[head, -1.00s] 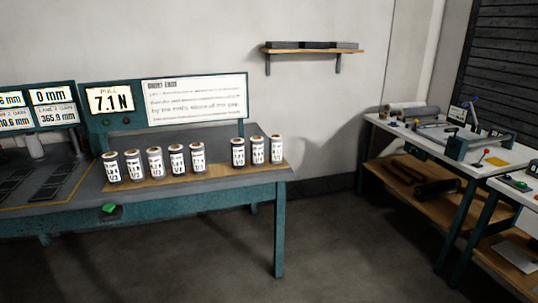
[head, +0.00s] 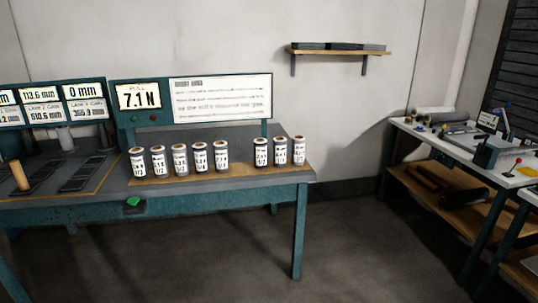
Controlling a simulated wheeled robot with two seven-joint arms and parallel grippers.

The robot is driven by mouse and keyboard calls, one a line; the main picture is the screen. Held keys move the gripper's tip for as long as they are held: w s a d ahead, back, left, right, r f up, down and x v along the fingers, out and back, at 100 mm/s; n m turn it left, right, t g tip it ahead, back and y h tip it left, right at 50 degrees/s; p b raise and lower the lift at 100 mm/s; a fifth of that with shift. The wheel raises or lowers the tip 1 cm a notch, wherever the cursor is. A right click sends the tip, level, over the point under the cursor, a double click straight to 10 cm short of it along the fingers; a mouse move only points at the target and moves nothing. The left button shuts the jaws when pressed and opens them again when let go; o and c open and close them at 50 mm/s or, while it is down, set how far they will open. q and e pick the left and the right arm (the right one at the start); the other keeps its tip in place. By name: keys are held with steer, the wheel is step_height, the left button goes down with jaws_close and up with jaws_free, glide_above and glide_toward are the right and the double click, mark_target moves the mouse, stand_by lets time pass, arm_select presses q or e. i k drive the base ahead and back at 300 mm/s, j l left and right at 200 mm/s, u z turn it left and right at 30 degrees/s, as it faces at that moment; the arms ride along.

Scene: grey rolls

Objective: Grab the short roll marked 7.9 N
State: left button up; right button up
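Several short rolls with white labels and brown tops stand upright in a row on a tan strip along the table's front right. A group on the left runs from its leftmost roll (head: 137,163) to its rightmost roll (head: 221,157). Apart from it, three rolls stand to the right: a left one (head: 261,153), a middle one (head: 281,151) and a right one (head: 298,151). The label print is too small to read, so I cannot tell which is marked 7.9 N. Neither gripper is in view.
The teal table (head: 225,190) carries a display reading 7.1 N (head: 139,97) and a text board (head: 221,99) behind the rolls. A green button (head: 133,201) is on its front. A wall shelf (head: 339,52) and a workbench (head: 465,145) are right. Floor between is clear.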

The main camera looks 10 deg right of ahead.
mark_target(261, 145)
steer(key=i+j+z, duration=0.15)
steer(key=i, duration=0.35)
steer(key=i+j+z, duration=0.15)
steer(key=i+j, duration=0.2)
steer(key=i+j+z, duration=0.1)
steer(key=i+j, duration=0.25)
steer(key=i, duration=0.2)
